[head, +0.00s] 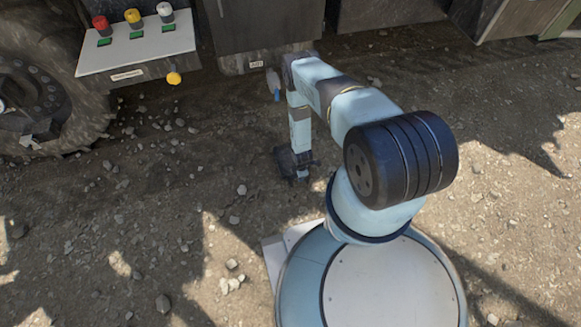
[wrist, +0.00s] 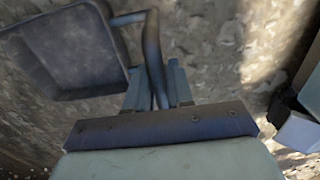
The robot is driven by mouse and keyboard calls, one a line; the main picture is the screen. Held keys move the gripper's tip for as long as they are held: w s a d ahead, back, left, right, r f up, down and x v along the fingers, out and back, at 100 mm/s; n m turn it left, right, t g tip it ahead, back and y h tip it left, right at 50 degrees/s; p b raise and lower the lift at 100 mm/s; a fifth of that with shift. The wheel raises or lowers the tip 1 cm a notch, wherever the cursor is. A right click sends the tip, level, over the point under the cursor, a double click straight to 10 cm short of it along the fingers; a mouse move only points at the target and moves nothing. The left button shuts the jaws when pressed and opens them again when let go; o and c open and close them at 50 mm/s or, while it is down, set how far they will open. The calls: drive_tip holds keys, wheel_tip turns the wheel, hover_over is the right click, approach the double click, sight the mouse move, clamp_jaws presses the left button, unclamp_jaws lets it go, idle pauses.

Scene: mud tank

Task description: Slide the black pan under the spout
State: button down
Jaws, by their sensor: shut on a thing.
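The black pan (wrist: 68,52) is a square, shallow tray with a bent tubular handle, at the upper left of the wrist view. In the head view the pan (head: 284,158) is a small dark shape, low over or on the gravel and partly covered by my gripper (head: 302,166). My gripper (wrist: 158,88) is shut on the pan's handle, seen between its fingers in the wrist view. I cannot tell whether the pan touches the ground. I cannot make out the spout for sure; a blue-grey lever (head: 273,84) hangs by the dark tank, beside my arm.
The dark tank (head: 268,30) stands at the back. A control panel (head: 138,45) with red, yellow and white knobs is at the upper left, with a yellow knob (head: 174,78) below it. A large wheel (head: 40,95) is at far left. Stony ground (head: 140,220) lies open in front.

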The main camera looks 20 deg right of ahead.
drive_tip(key=w, duration=1.6)
idle(0.4)
drive_tip(key=shift+a, duration=0.1)
